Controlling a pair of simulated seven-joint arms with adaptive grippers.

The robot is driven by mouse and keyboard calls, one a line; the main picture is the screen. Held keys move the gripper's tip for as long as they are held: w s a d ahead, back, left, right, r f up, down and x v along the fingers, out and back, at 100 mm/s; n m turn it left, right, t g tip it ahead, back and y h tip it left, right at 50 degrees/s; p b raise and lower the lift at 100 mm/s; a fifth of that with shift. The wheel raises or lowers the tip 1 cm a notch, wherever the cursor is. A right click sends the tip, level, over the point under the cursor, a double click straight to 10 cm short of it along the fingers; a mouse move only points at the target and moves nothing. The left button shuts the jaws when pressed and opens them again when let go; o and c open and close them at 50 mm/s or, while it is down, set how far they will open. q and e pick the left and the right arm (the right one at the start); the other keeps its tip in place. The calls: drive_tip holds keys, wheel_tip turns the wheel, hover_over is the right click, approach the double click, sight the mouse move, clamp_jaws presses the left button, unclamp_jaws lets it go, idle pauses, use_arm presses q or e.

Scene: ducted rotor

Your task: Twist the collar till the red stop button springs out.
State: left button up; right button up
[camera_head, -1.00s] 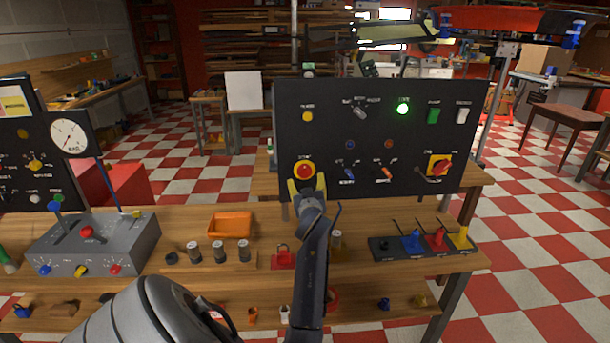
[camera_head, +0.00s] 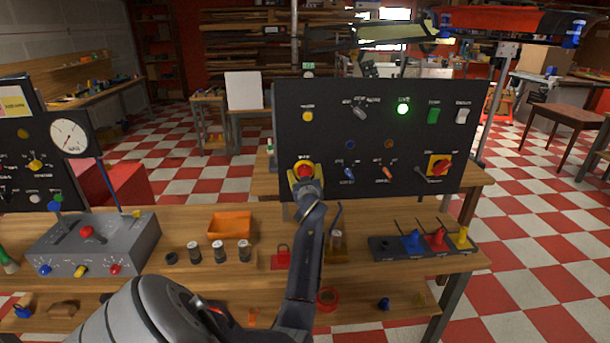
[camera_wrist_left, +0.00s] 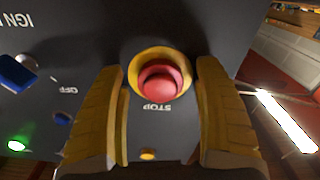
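The red stop button (camera_head: 305,169) sits in its yellow collar at the lower left of the black upright panel. In the left wrist view the round red button (camera_wrist_left: 162,82) stands in front of the yellow collar (camera_wrist_left: 141,60), with the STOP label below it. My left gripper (camera_head: 305,176) is at the button, its yellow fingers spread. In the left wrist view the left gripper (camera_wrist_left: 162,88) has one finger on each side of the collar, with nothing clamped. The fingertips are close to the collar's sides; I cannot tell whether they touch. My right gripper is not in view.
The black panel (camera_head: 330,135) also carries a lit green lamp (camera_head: 403,109), toggles and a red-and-yellow rotary switch (camera_head: 439,166). Below, the wooden bench (camera_head: 190,280) holds an orange tray (camera_head: 230,224), a grey control box (camera_head: 100,245) and several small parts.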

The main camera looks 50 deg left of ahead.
use_arm(q)
drive_tip(key=c, duration=1.2)
drive_tip(key=shift+m, duration=0.3)
drive_tip(key=m, duration=0.2)
drive_tip(key=shift+m, duration=0.3)
drive_tip(key=m, duration=0.2)
drive_tip(key=shift+m, duration=0.3)
drive_tip(key=shift+s+m, duration=0.1)
drive_tip(key=shift+m, duration=0.4)
drive_tip(key=o, duration=1.3)
